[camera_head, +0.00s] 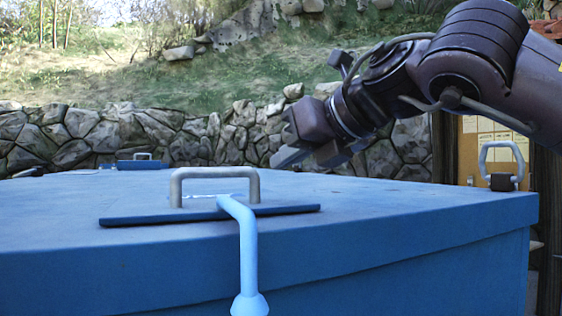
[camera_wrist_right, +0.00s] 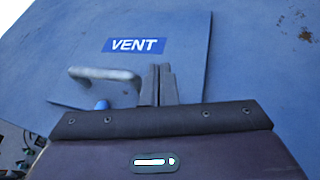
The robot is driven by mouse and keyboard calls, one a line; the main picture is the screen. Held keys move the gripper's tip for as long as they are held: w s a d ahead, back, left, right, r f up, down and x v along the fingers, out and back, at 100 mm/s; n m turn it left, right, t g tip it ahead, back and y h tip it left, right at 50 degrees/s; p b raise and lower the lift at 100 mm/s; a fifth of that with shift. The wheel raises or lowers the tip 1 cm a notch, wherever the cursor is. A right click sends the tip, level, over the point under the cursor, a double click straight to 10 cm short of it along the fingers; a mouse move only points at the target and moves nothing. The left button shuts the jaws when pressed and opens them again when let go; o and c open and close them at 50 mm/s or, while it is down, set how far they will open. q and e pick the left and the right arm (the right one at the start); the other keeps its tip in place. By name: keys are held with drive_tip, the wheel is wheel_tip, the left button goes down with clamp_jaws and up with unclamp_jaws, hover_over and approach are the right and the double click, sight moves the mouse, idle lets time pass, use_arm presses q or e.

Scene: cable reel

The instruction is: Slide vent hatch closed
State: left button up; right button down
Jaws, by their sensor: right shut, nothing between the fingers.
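The vent hatch is a flat dark blue plate (camera_head: 280,210) lying on top of the big blue box (camera_head: 400,215). A grey bar handle (camera_head: 214,173) stands upright on it. In the right wrist view the handle (camera_wrist_right: 105,73) shows left of the fingers, with a blue "VENT" label (camera_wrist_right: 134,45) beyond it. My right gripper (camera_head: 290,157) is above the box top, behind and to the right of the handle in the head view. Its fingers (camera_wrist_right: 158,84) are shut and empty, apart from the handle as far as I can tell. My left gripper is not in view.
A light blue bent pipe (camera_head: 248,260) rises at the box's front and reaches over the plate's front edge. A second small hatch (camera_head: 142,164) lies far left on the box. A metal loop (camera_head: 502,160) stands at the right edge. A stone wall (camera_head: 60,135) is behind.

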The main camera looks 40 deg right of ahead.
drive_tip(key=s+a+r, duration=0.1)
drive_tip(key=s+a, duration=0.1)
drive_tip(key=s, duration=0.7)
drive_tip(key=shift+r, duration=0.3)
drive_tip(key=shift+w+a, duration=0.1)
drive_tip(key=shift+w, duration=0.05)
